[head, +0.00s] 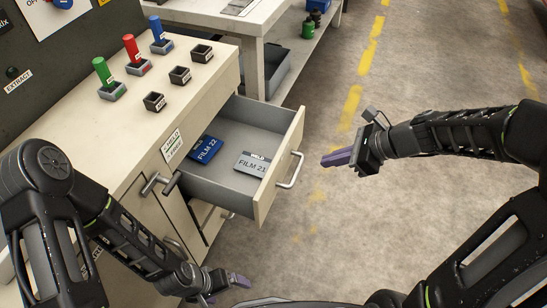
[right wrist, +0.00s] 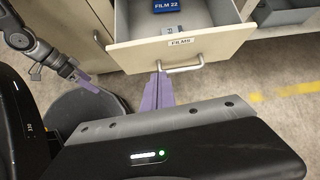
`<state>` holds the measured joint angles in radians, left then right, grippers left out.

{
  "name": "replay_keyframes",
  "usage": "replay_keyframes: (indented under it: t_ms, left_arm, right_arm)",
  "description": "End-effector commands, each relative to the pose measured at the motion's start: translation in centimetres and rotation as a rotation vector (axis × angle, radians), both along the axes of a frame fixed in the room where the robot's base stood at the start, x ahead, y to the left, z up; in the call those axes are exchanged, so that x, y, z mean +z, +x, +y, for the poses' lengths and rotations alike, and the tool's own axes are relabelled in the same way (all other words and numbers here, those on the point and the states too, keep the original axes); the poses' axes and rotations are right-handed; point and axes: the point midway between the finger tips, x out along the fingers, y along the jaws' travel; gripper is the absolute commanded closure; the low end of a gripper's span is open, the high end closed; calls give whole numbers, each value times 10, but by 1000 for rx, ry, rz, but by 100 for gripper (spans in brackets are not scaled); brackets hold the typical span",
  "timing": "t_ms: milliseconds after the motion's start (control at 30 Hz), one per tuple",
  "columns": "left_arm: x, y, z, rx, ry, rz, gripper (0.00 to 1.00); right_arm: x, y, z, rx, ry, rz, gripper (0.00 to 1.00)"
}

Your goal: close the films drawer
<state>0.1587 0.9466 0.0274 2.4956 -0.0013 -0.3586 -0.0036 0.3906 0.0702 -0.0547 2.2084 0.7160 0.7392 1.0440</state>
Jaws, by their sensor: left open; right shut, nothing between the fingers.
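The films drawer (head: 280,168) stands pulled out of the beige cabinet, with a FILMS label on its front in the right wrist view (right wrist: 135,55). It holds a blue FILM 22 packet (head: 206,149) and a grey FILM 21 packet (head: 252,163). Its bar handle (head: 291,171) is on the front face. My right gripper (head: 337,158) is shut and empty, a little out from the handle; its purple fingers (right wrist: 158,93) point toward the drawer front. I cannot tell whether they touch the handle. My left gripper (head: 236,282) is open and low, below the drawer.
Green (head: 104,73), red (head: 132,50) and blue (head: 157,30) cylinders stand in holders on the cabinet top, beside small black boxes (head: 180,75). Floor right of the drawer is clear. A workbench (head: 262,22) stands behind.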

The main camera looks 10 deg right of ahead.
Motion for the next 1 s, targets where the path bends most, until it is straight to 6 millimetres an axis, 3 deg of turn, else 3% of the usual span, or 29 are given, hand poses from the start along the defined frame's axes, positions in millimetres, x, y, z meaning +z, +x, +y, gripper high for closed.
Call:
replay_keyframes:
  t_ms: [567,767,1000]
  left_arm:
    - [-2,0,0,-1,0,-1,6]
    - [-9,0,0,0,0,-1,6]
    - [-24,0,0,0,0,-1,6]
  right_arm:
    - [-4,-3,9,-30,48,53,100]
    - [-21,5,23,-28,48,55,100]
    - [-55,22,51,-27,48,55,100]
